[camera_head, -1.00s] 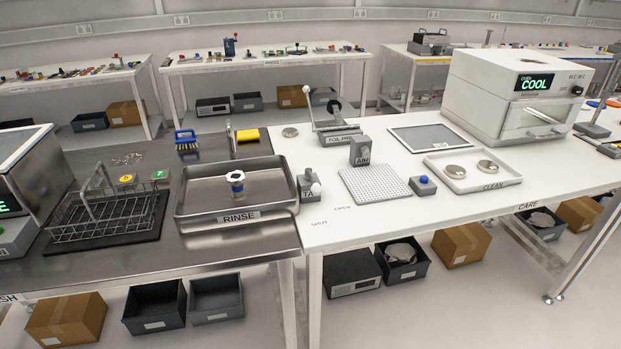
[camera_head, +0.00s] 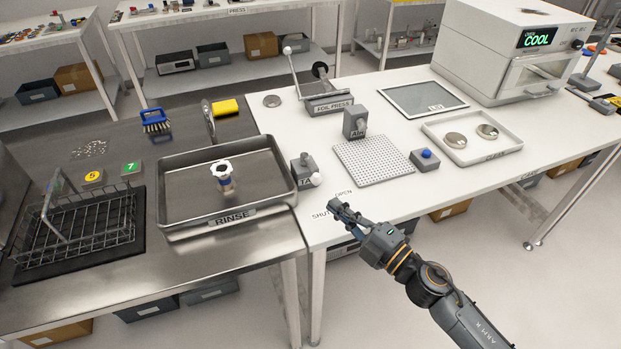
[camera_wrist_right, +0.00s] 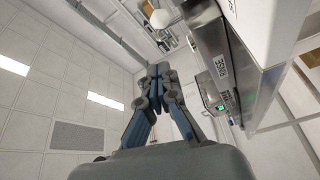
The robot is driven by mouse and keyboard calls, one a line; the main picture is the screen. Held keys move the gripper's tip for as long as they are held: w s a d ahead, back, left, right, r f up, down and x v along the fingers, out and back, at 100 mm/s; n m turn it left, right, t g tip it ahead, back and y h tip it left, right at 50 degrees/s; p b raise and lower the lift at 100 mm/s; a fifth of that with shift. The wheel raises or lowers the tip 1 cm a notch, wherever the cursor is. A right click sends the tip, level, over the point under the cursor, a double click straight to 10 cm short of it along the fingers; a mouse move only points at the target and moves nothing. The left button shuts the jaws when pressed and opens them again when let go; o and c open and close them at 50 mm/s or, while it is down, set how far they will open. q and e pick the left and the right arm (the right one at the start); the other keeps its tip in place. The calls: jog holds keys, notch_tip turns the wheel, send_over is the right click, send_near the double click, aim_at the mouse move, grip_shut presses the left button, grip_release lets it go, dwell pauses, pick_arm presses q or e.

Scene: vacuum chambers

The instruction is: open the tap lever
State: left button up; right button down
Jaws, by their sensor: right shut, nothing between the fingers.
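The tap block (camera_head: 303,170) is a small grey box marked with letters beginning "TA", at the right edge of the rinse tray. Its lever ends in a white ball (camera_head: 316,180) on the block's front right side. The words OPEN and SHUT are printed on the white table in front of it. My right gripper (camera_head: 337,205) is shut and empty, over the table's front edge by the SHUT label, apart from the lever and in front of it. The right wrist view shows its fingers together (camera_wrist_right: 158,70) and a large white ball shape (camera_wrist_right: 195,13) near the top. My left gripper is not in view.
A grey AIR block (camera_head: 354,123), a perforated plate (camera_head: 374,160) and a blue-button box (camera_head: 425,160) stand to the right. Bare white tabletop lies around the labels.

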aim_at(311, 169)
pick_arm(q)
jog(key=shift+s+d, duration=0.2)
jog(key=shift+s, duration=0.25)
pick_arm(e)
jog(key=shift+s+a+f+n+g+y, duration=0.3)
jog(key=shift+n+g+y, duration=0.15)
jog(key=shift+n, duration=0.15)
jog(key=shift+s+a+f+n+g+y, duration=0.25)
jog(key=shift+n+g+y, duration=0.15)
jog(key=shift+n, duration=0.2)
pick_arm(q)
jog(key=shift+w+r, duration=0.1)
pick_arm(e)
jog(key=shift+w+r, duration=0.1)
jog(key=w+a, duration=0.1)
jog(key=w, duration=0.1)
jog(key=w+a+p, duration=0.1)
jog(key=w+a, duration=0.1)
jog(key=w, duration=0.1)
jog(key=w+a+p, duration=0.1)
jog(key=w+a, duration=0.1)
jog(key=w, duration=0.1)
jog(key=shift+w+d, duration=0.2)
jog(key=shift+d, duration=0.4)
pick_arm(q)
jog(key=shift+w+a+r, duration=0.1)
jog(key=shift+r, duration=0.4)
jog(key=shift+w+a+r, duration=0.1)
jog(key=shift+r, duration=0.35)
